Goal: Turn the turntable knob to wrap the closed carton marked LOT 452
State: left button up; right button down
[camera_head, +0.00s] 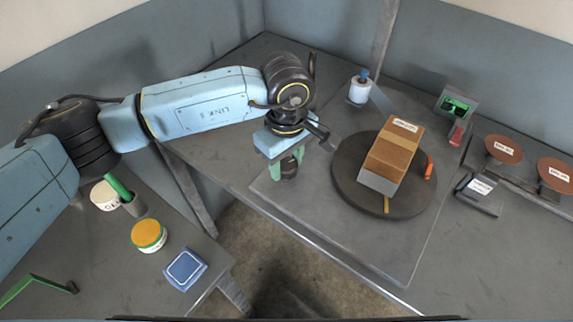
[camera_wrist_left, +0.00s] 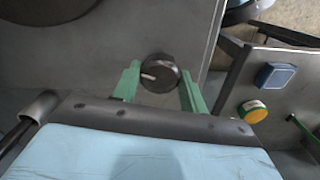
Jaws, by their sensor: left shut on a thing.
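A brown carton (camera_head: 397,146) with a white label lies on the dark round turntable (camera_head: 347,184). Its label is too small to read. The carton's near end is pale grey. My left gripper (camera_head: 287,168) points down at the bench plate, left of the turntable, with its green fingers shut on the dark turntable knob (camera_head: 289,170). In the left wrist view the knob (camera_wrist_left: 160,73), with a pale pointer mark, sits between the two green fingertips (camera_wrist_left: 158,86). My right gripper is not in view.
A white film roll (camera_head: 359,91) stands behind the turntable, and a grey translucent strip runs from it toward the carton. A green-lit display (camera_head: 456,106) and red-brown labelled discs (camera_head: 503,149) are at right. A yellow-lidded tub (camera_head: 149,234) and blue pad (camera_head: 185,269) occupy the left table.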

pick_arm(q)
jog(key=n+b, duration=0.1)
jog(key=n, duration=0.2)
jog(key=shift+w+b, duration=0.1)
jog(key=shift+b, duration=0.2)
jog(key=shift+n+b, duration=0.45)
jog(key=shift+n, duration=0.35)
jog(key=n+b, duration=0.1)
jog(key=n, duration=0.1)
jog(key=shift+n, duration=0.4)
jog(key=n+b, duration=0.1)
jog(key=n, duration=0.2)
jog(key=shift+n+b, duration=0.3)
jog(key=shift+b, duration=0.1)
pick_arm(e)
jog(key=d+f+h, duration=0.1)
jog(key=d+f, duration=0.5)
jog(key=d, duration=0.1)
pick_arm(q)
jog(key=n+b, duration=0.1)
jog(key=n, duration=0.1)
jog(key=shift+n, duration=0.4)
jog(key=shift+n+b, duration=0.5)
jog(key=shift+n, duration=1.4)
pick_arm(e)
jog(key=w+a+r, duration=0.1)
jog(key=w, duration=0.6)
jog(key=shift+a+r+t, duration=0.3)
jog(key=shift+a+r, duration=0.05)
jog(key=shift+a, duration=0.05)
